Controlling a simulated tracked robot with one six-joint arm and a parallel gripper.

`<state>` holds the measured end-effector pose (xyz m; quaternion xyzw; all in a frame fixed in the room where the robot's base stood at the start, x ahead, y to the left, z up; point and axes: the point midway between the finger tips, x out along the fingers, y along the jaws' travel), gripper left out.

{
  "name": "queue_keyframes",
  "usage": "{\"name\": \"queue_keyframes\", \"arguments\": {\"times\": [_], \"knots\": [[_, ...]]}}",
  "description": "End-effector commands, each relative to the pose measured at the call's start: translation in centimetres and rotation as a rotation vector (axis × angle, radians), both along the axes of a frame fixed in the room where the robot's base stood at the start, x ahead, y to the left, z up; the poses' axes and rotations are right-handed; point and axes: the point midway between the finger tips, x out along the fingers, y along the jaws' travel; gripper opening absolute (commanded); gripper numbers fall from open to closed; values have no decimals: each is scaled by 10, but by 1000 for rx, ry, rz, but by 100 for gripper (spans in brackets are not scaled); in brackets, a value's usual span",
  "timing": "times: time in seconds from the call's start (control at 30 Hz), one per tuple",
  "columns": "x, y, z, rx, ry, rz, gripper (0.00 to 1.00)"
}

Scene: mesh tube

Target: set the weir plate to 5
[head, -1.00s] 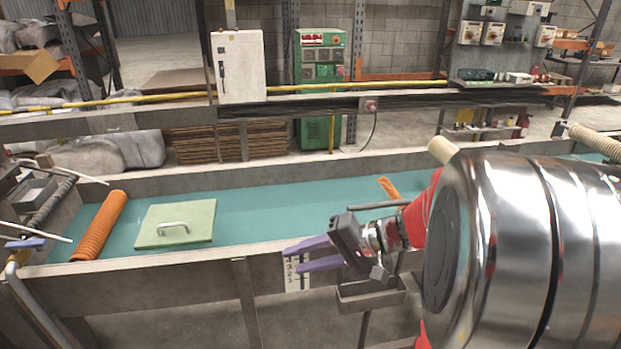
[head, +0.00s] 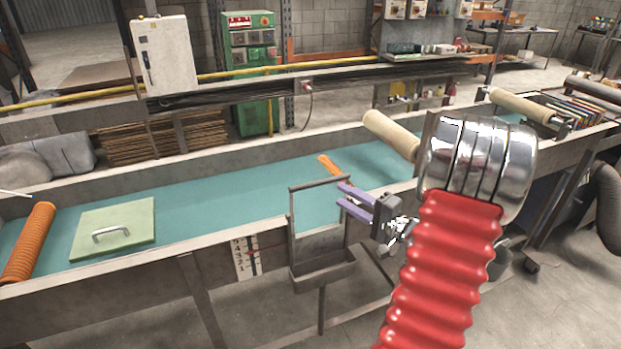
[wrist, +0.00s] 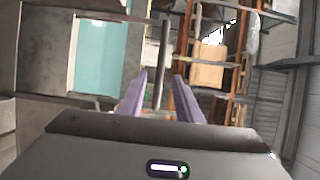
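The weir plate (head: 318,243) appears to be the grey plate low in a metal frame at the channel's near side. The frame's top bar (head: 318,183) stands above the channel wall. A white number scale (head: 245,258) is to its left, with small red marks whose reading is too fine to tell. My gripper (head: 341,194) has two purple fingers spread apart, at the frame's upper right. In the wrist view a dark bar (wrist: 163,65) shows between the fingers (wrist: 158,85); I cannot tell whether they touch it. The fingers hold nothing visible.
The teal channel bed (head: 220,195) carries a green lid (head: 115,228) with a handle and an orange ribbed tube (head: 28,242). A grey trough (head: 322,272) sits under the frame. A cream roller (head: 392,135) and another orange piece (head: 328,165) lie near the gripper.

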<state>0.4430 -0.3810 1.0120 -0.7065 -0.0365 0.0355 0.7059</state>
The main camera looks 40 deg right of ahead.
Motion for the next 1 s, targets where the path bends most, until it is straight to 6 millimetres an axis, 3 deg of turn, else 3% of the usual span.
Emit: {"name": "queue_keyframes", "arguments": {"times": [0.37, 1.0], "knots": [[13, 3, 0, 0, 1, 6, 32], [106, 14, 0, 1, 2, 8, 32]]}}
